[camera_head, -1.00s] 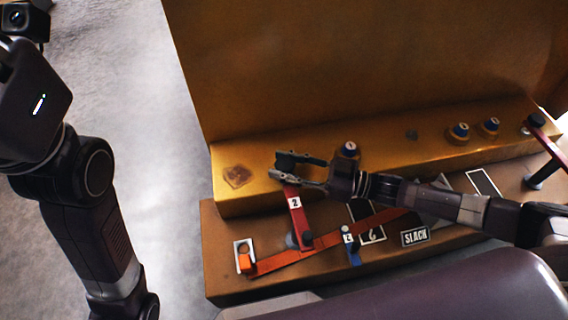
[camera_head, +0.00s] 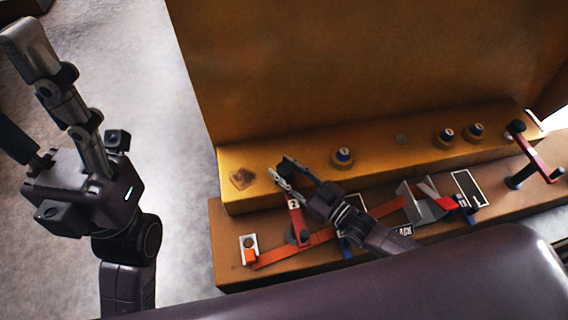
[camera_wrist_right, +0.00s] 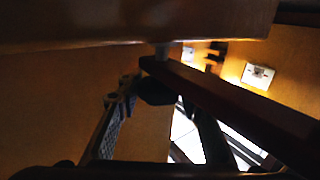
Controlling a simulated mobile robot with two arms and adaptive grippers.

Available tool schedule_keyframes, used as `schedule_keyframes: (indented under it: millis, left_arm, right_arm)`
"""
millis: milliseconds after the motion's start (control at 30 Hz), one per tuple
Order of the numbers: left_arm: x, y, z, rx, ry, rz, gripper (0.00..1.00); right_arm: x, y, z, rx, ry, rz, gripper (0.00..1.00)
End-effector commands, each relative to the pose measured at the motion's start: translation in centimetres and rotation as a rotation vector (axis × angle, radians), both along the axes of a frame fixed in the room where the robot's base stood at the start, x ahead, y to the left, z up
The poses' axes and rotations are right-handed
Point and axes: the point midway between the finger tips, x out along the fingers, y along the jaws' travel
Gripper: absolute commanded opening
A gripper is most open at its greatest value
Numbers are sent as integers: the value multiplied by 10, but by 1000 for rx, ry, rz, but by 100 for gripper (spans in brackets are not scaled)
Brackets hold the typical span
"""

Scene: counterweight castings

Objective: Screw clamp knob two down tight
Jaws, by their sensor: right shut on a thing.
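The red clamp arm two (camera_head: 296,218), marked 2, runs from its pivot on the brown base to the yellow ledge. Its dark knob (camera_head: 287,164) sits at the ledge end, partly hidden by my right gripper (camera_head: 281,171), which is shut on it. In the right wrist view the dark knob (camera_wrist_right: 158,92) lies against the red bar, with a short pale stud between bar and ledge. The textured finger of my right gripper (camera_wrist_right: 160,115) is left of the knob.
Dark-blue-topped knobs (camera_head: 343,156) stand on the yellow ledge (camera_head: 375,157). Another red clamp arm (camera_head: 537,156) stands at the right. A grey bracket (camera_head: 420,205) sits on the base.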

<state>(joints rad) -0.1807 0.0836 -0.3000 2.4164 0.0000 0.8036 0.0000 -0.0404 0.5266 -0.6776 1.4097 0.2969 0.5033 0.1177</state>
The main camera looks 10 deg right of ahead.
Motion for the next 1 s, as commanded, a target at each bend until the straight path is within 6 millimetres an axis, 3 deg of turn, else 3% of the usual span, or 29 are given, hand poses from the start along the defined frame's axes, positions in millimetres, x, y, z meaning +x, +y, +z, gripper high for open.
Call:
schedule_keyframes:
  millis: [333, 367, 500, 833, 1000]
  left_arm:
    - [0, 0, -1, 0, 6, -1, 53]
    - [0, 0, -1, 0, 6, -1, 53]
    - [0, 0, -1, 0, 6, -1, 53]
    - [0, 0, -1, 0, 4, 0, 53]
    - [0, 0, -1, 1, 5, 0, 53]
  right_arm:
    - [2, 0, 2, 3, -5, -10, 10]
    - [2, 0, 2, 2, -6, -10, 36]
    - [1, 0, 2, 2, -5, -10, 51]
    - [-2, -2, 0, 0, -1, -9, 53]
    - [-22, -15, -1, -1, 2, -8, 53]
